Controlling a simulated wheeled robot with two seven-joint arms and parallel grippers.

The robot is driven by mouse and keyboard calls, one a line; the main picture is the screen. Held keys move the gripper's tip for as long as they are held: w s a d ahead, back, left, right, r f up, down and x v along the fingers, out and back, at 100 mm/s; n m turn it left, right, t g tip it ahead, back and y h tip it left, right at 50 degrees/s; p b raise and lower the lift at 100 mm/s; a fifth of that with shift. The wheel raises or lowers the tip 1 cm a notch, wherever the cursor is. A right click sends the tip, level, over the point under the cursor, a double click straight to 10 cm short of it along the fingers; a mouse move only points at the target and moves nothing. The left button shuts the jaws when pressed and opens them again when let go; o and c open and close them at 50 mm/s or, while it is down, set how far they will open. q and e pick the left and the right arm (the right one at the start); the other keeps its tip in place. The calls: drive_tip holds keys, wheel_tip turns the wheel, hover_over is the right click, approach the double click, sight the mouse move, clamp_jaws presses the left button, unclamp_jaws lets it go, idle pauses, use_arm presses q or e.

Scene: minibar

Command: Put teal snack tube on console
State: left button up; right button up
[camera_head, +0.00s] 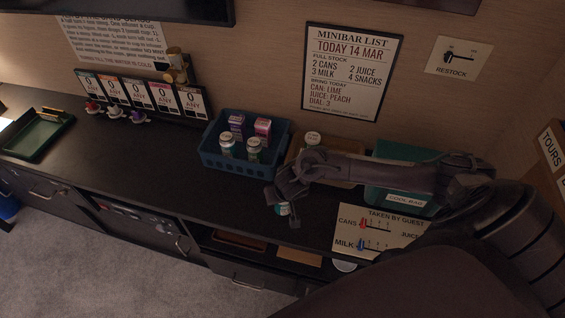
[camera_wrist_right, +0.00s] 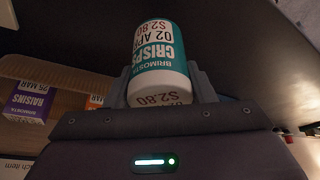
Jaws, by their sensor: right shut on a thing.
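The teal snack tube (camera_wrist_right: 160,55) is teal and white, with CRISPS lettering, and sits between the fingers of my right gripper (camera_wrist_right: 162,88). In the head view, my right gripper (camera_head: 283,205) is shut on the tube (camera_head: 283,210), near the front edge of the dark console top (camera_head: 150,155). The gripper hides most of the tube there. I cannot tell whether the tube touches the surface. My left gripper is in neither view.
A blue crate (camera_head: 238,172) with tubes and boxes stands behind my gripper. Another tube (camera_head: 312,138) stands behind my arm, near a teal cool bag (camera_head: 405,198). A green tray (camera_head: 36,135) lies far left. The console's left-middle is clear. Below are open shelves (camera_head: 240,241).

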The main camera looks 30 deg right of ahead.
drive_tip(key=shift+f, duration=1.75)
drive_tip(key=shift+f, duration=0.1)
drive_tip(key=o, duration=1)
drive_tip(key=shift+r, duration=0.2)
drive_tip(key=p+v, duration=0.2)
drive_tip(key=v, duration=1)
drive_tip(key=shift+p, duration=0.3)
drive_tip(key=shift+a, duration=0.1)
